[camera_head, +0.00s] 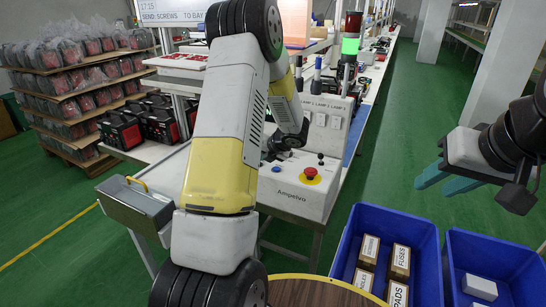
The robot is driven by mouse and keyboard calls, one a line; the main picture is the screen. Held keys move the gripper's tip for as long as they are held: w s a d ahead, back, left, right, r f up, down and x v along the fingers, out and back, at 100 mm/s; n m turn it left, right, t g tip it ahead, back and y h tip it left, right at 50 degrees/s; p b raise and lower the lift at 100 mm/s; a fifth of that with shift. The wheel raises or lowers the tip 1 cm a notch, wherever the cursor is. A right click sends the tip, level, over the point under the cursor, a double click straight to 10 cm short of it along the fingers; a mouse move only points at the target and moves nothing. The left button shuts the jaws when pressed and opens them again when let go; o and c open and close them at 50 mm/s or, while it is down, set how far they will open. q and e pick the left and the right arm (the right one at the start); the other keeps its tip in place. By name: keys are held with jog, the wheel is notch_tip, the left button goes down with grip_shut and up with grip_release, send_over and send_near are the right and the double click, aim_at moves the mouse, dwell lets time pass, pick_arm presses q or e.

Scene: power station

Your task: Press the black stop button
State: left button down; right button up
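A white control box (292,196) marked "Amptivo" stands on a bench in the middle. On its top are a red mushroom button (310,172) on a yellow base, a small black button (320,157) behind it, and a blue button (276,169) at the left. My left arm crosses the picture in front of the box's left side. My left gripper (284,144) is a dark shape over the back left of the box, left of the black button; its fingers cannot be made out. My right gripper (432,184) is at the right, teal fingers apart and empty, away from the box.
An upright panel (328,121) with lamp labels stands behind the buttons. A signal tower (350,46) glows green. Blue bins (419,226) with boxes stand at the lower right. A round brown table (318,292) is in front. A grey tray (135,207) is at the left.

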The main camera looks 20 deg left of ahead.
pick_arm(q)
jog(key=shift+f, duration=0.3)
jog(key=shift+r, duration=0.1)
dwell(0.3)
jog(key=shift+r, duration=0.75)
jog(key=shift+r, duration=2.5)
jog(key=shift+s, duration=0.1)
